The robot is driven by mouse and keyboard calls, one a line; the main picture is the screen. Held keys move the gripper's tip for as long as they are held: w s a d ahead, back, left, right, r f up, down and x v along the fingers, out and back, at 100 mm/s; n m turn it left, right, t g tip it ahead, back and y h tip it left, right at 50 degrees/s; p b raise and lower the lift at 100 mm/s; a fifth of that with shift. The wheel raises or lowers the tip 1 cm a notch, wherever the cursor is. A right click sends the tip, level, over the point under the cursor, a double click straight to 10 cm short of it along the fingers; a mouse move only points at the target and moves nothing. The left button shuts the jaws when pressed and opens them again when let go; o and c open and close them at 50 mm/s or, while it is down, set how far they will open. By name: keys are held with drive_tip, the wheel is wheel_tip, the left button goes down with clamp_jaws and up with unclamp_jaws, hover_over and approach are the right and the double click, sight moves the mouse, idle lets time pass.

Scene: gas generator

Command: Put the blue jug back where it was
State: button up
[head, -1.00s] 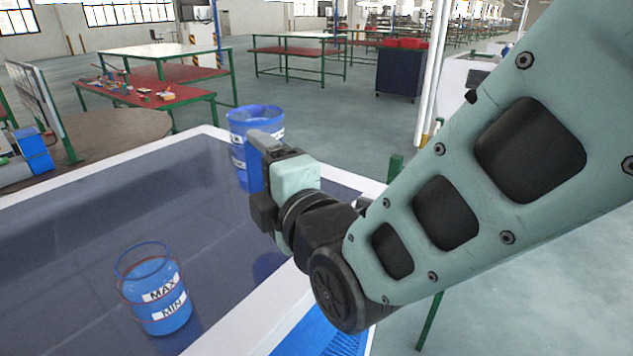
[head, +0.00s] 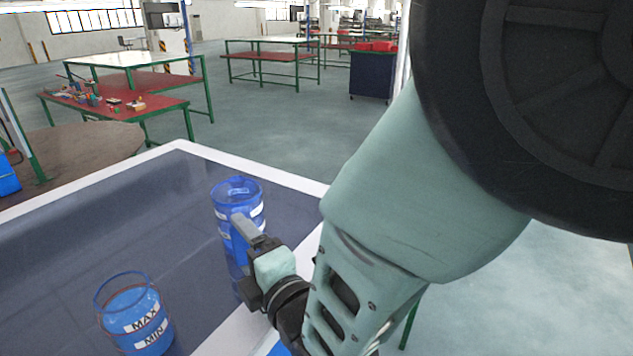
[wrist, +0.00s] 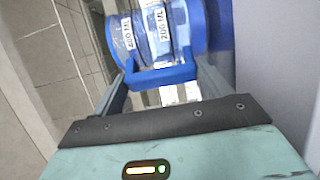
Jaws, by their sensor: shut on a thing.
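The blue jug (head: 238,202) is at the middle left of the head view, over the right part of the dark tabletop. It looks upright there, with its open rim up and white labels on its side. My gripper (head: 247,230) is shut on its handle from the near side. In the wrist view, the jug (wrist: 165,30) shows its 400 ML and 200 ML labels, and its blue handle (wrist: 162,78) lies between my fingers. A blue reflection shows beneath the jug. I cannot tell if its base touches the table.
A second blue container (head: 138,318) marked MAX and MIN stands on the same dark table (head: 95,225), to the left and nearer. The table has a raised white rim (head: 290,182). Dark tabletop between the containers is clear. A red workbench (head: 125,108) stands beyond.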

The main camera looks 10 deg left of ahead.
drive_tip(key=shift+f, duration=0.1)
drive_tip(key=o, duration=1.2)
drive_tip(key=shift+r, duration=0.2)
drive_tip(key=b+v, duration=0.2)
drive_tip(key=v, duration=1)
drive_tip(key=shift+f+b, duration=0.15)
drive_tip(key=shift+b, duration=0.15)
